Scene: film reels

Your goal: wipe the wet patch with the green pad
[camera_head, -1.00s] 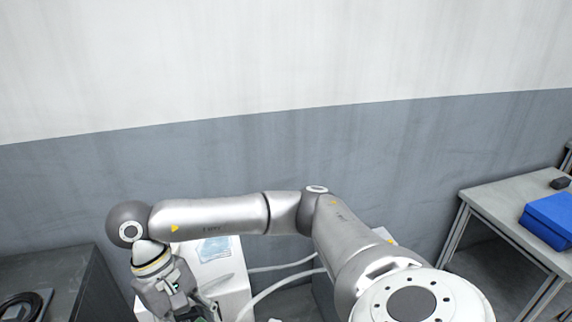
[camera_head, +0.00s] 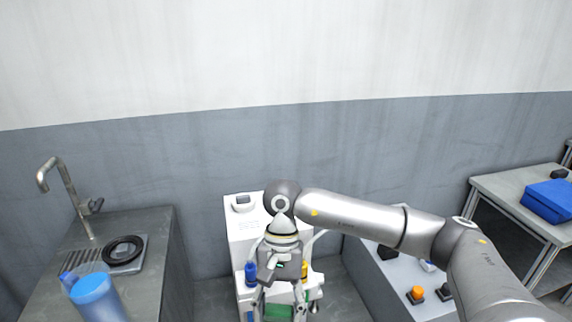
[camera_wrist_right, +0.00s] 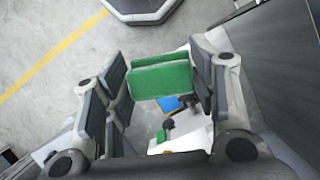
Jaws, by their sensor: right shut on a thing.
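My right gripper (camera_wrist_right: 160,85) is shut on the green pad (camera_wrist_right: 162,78), which sits between its fingers in the right wrist view. In the head view, my right gripper (camera_head: 278,298) hangs pointing down in front of the white machine (camera_head: 240,250), with part of the green pad (camera_head: 278,312) at the bottom edge. I cannot make out the wet patch in either current view; my arm and gripper cover part of the machine. My left gripper is not in view.
A grey sink counter (camera_head: 150,222) with a tap, a black ring (camera_head: 122,249) and a blue container (camera_head: 95,298) stands at left. A grey console (camera_head: 392,283) with an orange button is at right. A table (camera_head: 500,190) with a blue box (camera_head: 548,202) stands beyond.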

